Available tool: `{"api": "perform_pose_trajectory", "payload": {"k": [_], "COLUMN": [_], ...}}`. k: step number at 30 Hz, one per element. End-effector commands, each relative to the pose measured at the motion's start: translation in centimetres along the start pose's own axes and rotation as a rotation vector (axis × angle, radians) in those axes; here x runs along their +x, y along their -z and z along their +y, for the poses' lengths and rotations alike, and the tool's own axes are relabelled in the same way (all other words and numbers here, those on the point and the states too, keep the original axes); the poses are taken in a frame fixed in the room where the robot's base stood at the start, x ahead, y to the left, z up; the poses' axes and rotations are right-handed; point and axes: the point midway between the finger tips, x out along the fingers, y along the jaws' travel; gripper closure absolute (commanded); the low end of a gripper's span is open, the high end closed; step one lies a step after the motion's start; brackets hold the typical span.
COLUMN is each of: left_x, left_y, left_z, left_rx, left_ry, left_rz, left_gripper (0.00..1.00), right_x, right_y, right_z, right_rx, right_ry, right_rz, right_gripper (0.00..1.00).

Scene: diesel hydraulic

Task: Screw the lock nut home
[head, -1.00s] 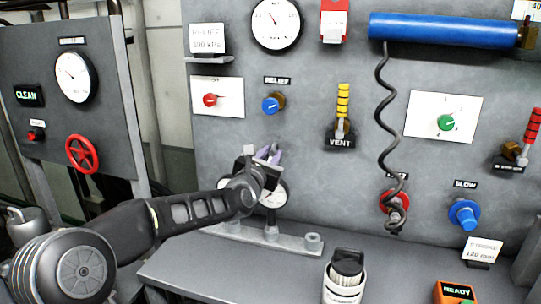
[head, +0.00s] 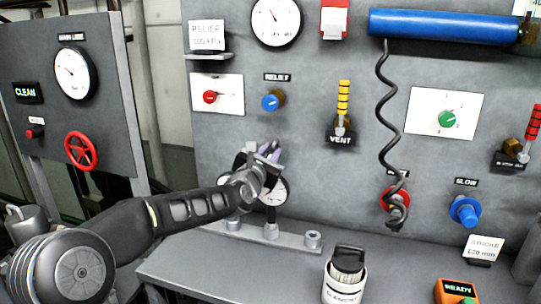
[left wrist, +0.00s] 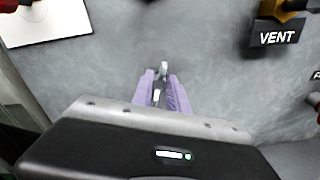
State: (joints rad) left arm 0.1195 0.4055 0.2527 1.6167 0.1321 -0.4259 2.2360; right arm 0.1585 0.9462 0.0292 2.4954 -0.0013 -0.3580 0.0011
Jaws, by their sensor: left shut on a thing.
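The blue relief knob (head: 270,103) is on the grey panel, with a brass part (head: 281,96) beside it. I cannot tell for sure which part is the lock nut. My left gripper (head: 269,150) is below the knob, in front of the panel and apart from the knob. Its purple fingers are shut on a small grey metal piece, whose rounded tip (left wrist: 163,68) sticks out past the fingers in the left wrist view. Most of the piece is hidden between the fingers. My right gripper is not in view.
A gauge (head: 279,191) stands just below my left gripper, partly hidden by it, above a rail with sockets (head: 313,240). The yellow vent lever (head: 343,105) is to the right, the red knob (head: 210,97) to the left. A white canister (head: 343,287) stands on the bench.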

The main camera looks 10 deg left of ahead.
Motion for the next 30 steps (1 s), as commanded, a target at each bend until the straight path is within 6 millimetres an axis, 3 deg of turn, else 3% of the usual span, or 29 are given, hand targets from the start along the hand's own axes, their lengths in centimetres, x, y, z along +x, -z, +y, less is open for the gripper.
{"api": "perform_pose_trajectory", "payload": {"k": [15, 30], "left_x": [0.0, 0.0], "left_y": [0.3, 0.3], "left_z": [-0.5, -0.7], "left_rx": [0.391, 0.867], "left_ry": [0.0, 0.001], "left_rz": [-0.003, -0.001], "left_gripper": [1.0, 1.0], "right_x": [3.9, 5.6], "right_y": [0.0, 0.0], "right_z": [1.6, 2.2], "right_rx": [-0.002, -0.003], "right_ry": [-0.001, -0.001], "right_rz": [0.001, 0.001], "right_gripper": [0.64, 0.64]}}
